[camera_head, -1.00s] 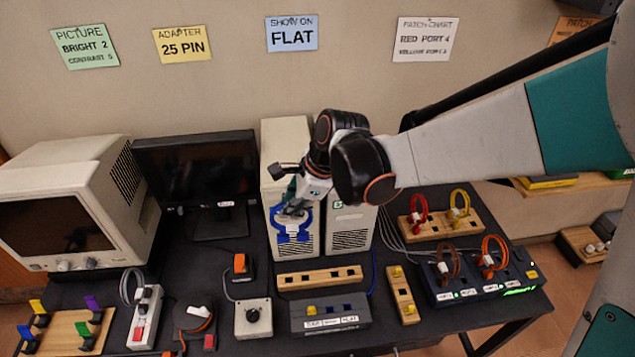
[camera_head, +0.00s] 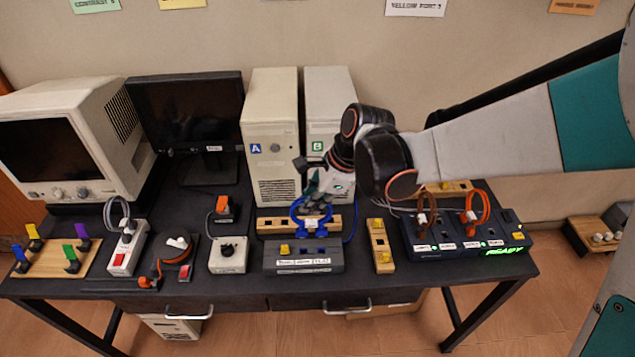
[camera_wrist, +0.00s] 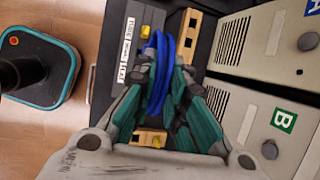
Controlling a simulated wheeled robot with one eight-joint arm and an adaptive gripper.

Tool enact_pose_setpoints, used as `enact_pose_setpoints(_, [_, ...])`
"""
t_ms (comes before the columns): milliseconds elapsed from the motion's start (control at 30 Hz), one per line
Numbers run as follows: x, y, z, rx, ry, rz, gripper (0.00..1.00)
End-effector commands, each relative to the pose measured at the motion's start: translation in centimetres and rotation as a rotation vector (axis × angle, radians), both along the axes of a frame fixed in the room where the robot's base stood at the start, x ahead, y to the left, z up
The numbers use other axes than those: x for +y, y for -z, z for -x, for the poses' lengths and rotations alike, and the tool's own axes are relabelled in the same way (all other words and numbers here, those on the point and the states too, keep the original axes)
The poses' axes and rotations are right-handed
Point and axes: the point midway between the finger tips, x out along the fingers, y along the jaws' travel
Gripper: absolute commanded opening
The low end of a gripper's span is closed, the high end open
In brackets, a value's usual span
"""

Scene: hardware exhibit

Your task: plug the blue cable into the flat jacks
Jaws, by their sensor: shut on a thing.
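The blue cable (camera_head: 298,213) is a loop with a pale plug piece at its front. My gripper (camera_head: 314,198) is shut on it and holds it over the grey jack box (camera_head: 275,262). In the wrist view the blue cable (camera_wrist: 160,65) stands between my teal fingers (camera_wrist: 163,88). The box has a yellow plug (camera_head: 285,249) in its left part, dark sockets to the right and a white label on its front, seemingly ending in FLAT. The cable covers part of the box's top. I cannot tell whether its plug touches the box.
A wooden strip (camera_head: 270,224) lies behind the box, and a wooden block (camera_head: 377,236) with yellow plugs is to its right. Computer towers A (camera_head: 270,120) and B (camera_head: 325,90) stand behind. A dark port box (camera_head: 455,240) with brown and orange cables is further right.

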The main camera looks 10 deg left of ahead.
Motion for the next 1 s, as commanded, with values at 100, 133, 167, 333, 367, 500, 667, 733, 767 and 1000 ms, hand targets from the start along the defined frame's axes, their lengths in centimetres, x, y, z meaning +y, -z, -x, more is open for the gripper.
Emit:
enact_pose_setpoints(100, [0.0,1.1,0.0,0.0,0.0,0.0,0.0])
enact_pose_setpoints(133, [0.0,1.3,0.0,0.0,0.0,0.0,0.0])
enact_pose_setpoints(167, [0.0,1.6,0.0,0.0,0.001,0.0,0.0])
enact_pose_setpoints(333, [0.0,3.2,0.0,0.0,0.001,0.0,0.0])
enact_pose_setpoints(367, [0.0,3.4,0.0,0.0,0.001,0.0,0.0])
enact_pose_setpoints(500, [0.0,4.5,0.0,0.0,0.001,0.0,0.0])
enact_pose_setpoints(667, [0.0,5.2,0.0,0.0,0.001,0.0,0.0])
enact_pose_setpoints(733, [0.0,5.2,0.0,0.0,0.001,0.0,0.0])
enact_pose_setpoints(767, [0.0,5.2,0.0,0.0,0.001,0.0,0.0])
enact_pose_setpoints(1000, [0.0,5.2,0.0,0.0,0.001,0.0,0.0])
